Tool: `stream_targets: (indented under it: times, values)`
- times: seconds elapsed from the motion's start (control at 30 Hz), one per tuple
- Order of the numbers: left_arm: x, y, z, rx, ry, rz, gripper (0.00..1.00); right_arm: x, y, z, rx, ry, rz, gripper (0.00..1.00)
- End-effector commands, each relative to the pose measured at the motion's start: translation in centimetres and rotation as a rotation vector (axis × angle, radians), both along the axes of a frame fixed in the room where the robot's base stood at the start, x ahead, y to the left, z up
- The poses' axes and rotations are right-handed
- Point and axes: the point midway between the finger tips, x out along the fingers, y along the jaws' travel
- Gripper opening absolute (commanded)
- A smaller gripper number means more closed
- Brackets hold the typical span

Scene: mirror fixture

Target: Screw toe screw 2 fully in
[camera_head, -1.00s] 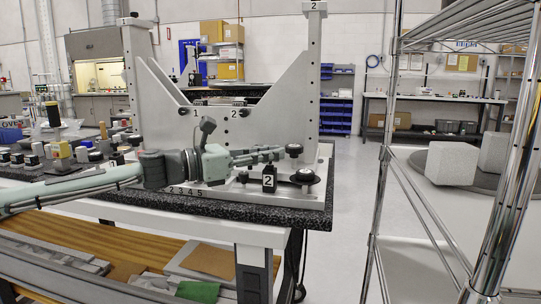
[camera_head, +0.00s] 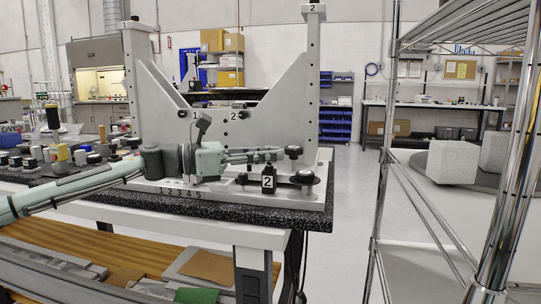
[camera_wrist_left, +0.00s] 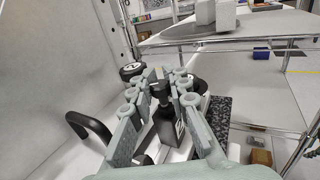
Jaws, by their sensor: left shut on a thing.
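The mirror fixture (camera_head: 215,155) stands upright on its base plate. At its right end is a small block marked 2 (camera_head: 268,183), with a black screw, toe screw 2 (camera_wrist_left: 160,90), at its top. My left gripper (camera_head: 275,154) reaches in from the left just above that block. In the left wrist view its two fingers (camera_wrist_left: 164,80) lie on either side of the black screw head, shut on it. The fingers partly hide the screw, so its depth cannot be told. My right gripper is not in view.
A black knob (camera_head: 293,152) is close beyond the fingertips, and a black disc-shaped knob (camera_head: 305,177) sits on the base plate. A black handle (camera_wrist_left: 90,130) is left of the fingers. A wire shelf (camera_head: 385,170) stands to the right, across open floor.

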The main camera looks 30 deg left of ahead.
Motion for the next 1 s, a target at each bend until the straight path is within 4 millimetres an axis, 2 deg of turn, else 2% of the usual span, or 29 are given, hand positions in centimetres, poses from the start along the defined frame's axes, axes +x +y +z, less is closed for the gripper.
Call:
stream_targets:
  times: [0.07,0.1,0.27,0.53,0.67,1.0]
  values:
    - [0.0,0.2,0.1,0.001,-0.001,0.004,0.00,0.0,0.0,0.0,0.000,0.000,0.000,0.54]
    - [0.0,0.2,0.1,0.001,-0.001,0.005,0.19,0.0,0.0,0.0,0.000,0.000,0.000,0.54]
    - [0.0,0.2,0.0,0.001,0.000,0.004,0.39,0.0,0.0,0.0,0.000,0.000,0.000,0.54]
    - [0.0,0.1,-0.1,0.001,0.001,0.002,0.39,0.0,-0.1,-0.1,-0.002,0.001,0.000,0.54]
    - [-0.5,0.8,-0.1,0.002,0.003,0.005,0.39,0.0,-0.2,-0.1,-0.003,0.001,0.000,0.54]
    - [-5.0,5.8,-0.2,0.005,0.006,0.007,0.39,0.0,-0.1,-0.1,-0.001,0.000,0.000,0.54]
